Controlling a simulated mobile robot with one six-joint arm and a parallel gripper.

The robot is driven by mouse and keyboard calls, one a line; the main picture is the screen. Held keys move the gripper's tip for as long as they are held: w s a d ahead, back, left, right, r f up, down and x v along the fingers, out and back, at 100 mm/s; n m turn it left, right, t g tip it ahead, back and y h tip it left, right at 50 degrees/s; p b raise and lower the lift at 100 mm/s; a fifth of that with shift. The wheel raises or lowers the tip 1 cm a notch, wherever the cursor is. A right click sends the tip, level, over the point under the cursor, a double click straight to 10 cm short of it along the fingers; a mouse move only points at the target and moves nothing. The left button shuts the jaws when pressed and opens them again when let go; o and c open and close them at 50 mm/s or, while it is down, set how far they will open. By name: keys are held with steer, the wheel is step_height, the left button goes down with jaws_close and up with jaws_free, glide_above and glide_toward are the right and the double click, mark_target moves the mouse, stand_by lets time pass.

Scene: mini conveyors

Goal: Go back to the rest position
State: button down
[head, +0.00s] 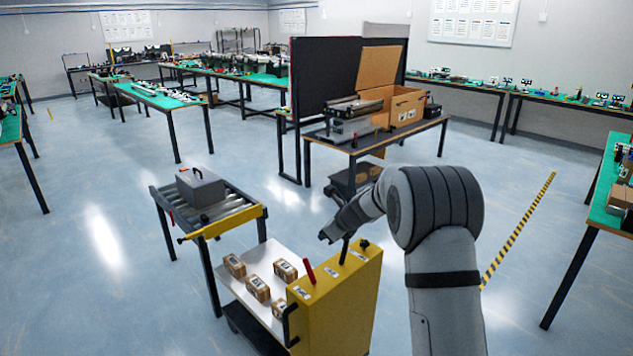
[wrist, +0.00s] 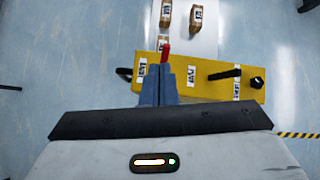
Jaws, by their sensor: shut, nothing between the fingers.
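My gripper (wrist: 163,85) is shut and empty in the wrist view. It appears over the yellow control box (wrist: 207,68), with a red lever (wrist: 165,52) just beyond its fingertips. I cannot tell whether the fingers touch the lever. In the head view my arm reaches up from the lower right and bends left. Its end (head: 328,236) is above the yellow control box (head: 345,305).
Several small cartons (head: 257,288) lie on the white surface (head: 240,287) left of the box. A roller conveyor (head: 225,208) behind carries a grey case (head: 201,187). A table with an open cardboard box (head: 407,105) stands farther back. The floor at left is clear.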

steer(key=s+d+r+n+g+h, duration=0.1)
steer(key=s+r+n, duration=0.3)
steer(key=s, duration=0.4)
steer(key=s+d+r+n, duration=0.2)
steer(key=s+r+n, duration=0.25)
steer(key=s, duration=0.25)
steer(key=s+d+r+n+g+h, duration=0.1)
steer(key=s+r+n, duration=0.2)
steer(key=s+n, duration=0.35)
steer(key=s+d+n+h, duration=0.2)
steer(key=s+n, duration=0.3)
steer(key=s, duration=0.6)
steer(key=s+d+f+n+h, duration=0.1)
steer(key=s+d+n, duration=0.3)
steer(key=s, duration=0.8)
steer(key=shift+s+d+n+g+h, duration=0.2)
steer(key=shift+d+n+g+h, duration=0.15)
steer(key=shift+d, duration=0.3)
